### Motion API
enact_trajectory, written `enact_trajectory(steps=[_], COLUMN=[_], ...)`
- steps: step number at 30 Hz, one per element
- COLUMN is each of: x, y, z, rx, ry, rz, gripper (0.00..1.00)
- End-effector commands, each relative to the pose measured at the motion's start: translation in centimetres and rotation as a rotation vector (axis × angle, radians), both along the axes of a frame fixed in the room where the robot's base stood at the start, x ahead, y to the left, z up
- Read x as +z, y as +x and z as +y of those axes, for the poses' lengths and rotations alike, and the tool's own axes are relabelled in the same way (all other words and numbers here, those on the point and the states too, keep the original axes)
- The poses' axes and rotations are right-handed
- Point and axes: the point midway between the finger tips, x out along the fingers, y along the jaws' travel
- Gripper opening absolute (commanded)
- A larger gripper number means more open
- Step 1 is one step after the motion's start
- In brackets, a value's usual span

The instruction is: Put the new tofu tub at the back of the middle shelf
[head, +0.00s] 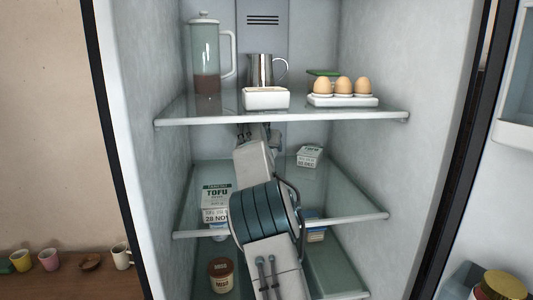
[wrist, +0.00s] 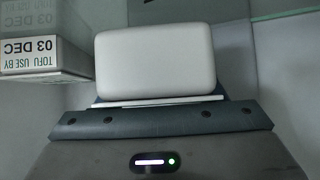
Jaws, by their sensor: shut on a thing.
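My gripper (head: 257,134) reaches deep over the middle shelf (head: 350,217), partly hidden by my own arm. In the wrist view a plain white, round-cornered block (wrist: 155,65) sits centred before my gripper. My gripper is shut on what appears to be this white tub; no label shows on it. A tofu tub marked 03 DEC (head: 310,155) stands at the back right of the middle shelf. It also shows upside down at the left of the wrist view (wrist: 42,52), close beside the white block. Another tofu tub, marked 28 NOV (head: 217,203), stands at the front left.
The top shelf (head: 180,116) holds a glass jug (head: 205,60), a steel pitcher (head: 260,70), a white dish (head: 265,98) and an egg tray (head: 343,101). A miso jar (head: 221,275) stands below. The middle shelf's front right is clear.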

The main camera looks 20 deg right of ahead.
Motion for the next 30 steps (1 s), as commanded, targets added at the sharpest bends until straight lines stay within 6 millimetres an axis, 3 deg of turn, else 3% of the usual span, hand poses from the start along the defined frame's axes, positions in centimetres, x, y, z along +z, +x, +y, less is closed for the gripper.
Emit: enact_trajectory(steps=[1,6,18,19,21,30], x=[-1.6,-3.2,-3.3,-3.5,-3.4,-3.2], y=[0.0,0.0,0.0,0.0,0.0,0.0], z=[0.2,0.2,0.3,0.3,0.3,0.3], rx=[0.002,0.003,0.004,0.003,0.003,0.005], ry=[0.000,0.000,0.000,0.001,0.001,0.001], rz=[0.002,0.000,0.001,0.003,0.003,0.003], gripper=[0.26,0.26,0.26,0.66,0.85,0.85])
